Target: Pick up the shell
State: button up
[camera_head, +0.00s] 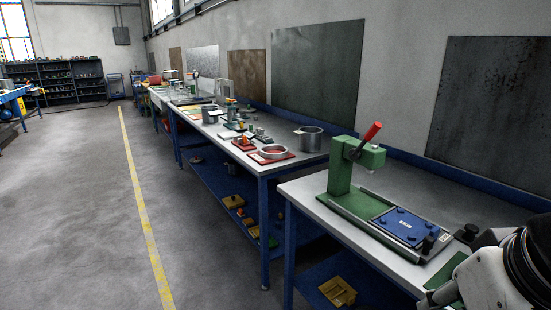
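I cannot pick out a thing that is clearly the shell. On the middle bench a grey metal cup (310,138) stands upright near the bench's right end. Left of it a round, ring-like part (272,152) lies on a red plate. Several small grey and orange parts stand farther back and are too small to tell apart. White and black parts of my own arm fill the lower right corner. I cannot make out any gripper fingers there, and nothing in the frame looks held.
The near bench carries a green press (342,165) with a red-handled lever (371,132) and a blue plate (405,226). Yellow parts (338,291) lie on the blue lower shelves. A yellow line (143,205) runs along the floor. The floor left of the benches is clear.

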aim_at(205, 119)
jog(key=i+j+u, duration=0.65)
jog(key=i+u, duration=0.65)
jog(key=i+j, duration=0.15)
jog(key=i, duration=0.8)
jog(key=i+j, duration=0.1)
jog(key=i, duration=0.85)
jog(key=i+z, duration=0.15)
jog(key=i, duration=0.8)
jog(key=i+z, duration=0.15)
jog(key=i, duration=0.8)
jog(key=i+z, duration=0.35)
jog(key=i, duration=0.2)
jog(key=i+j+z, duration=0.25)
jog(key=i+z, duration=0.15)
jog(key=i, duration=0.15)
jog(key=i+l+z, duration=0.1)
jog(key=i+z, duration=0.2)
jog(key=z, duration=0.2)
jog(key=i+z, duration=0.45)
jog(key=k, duration=0.1)
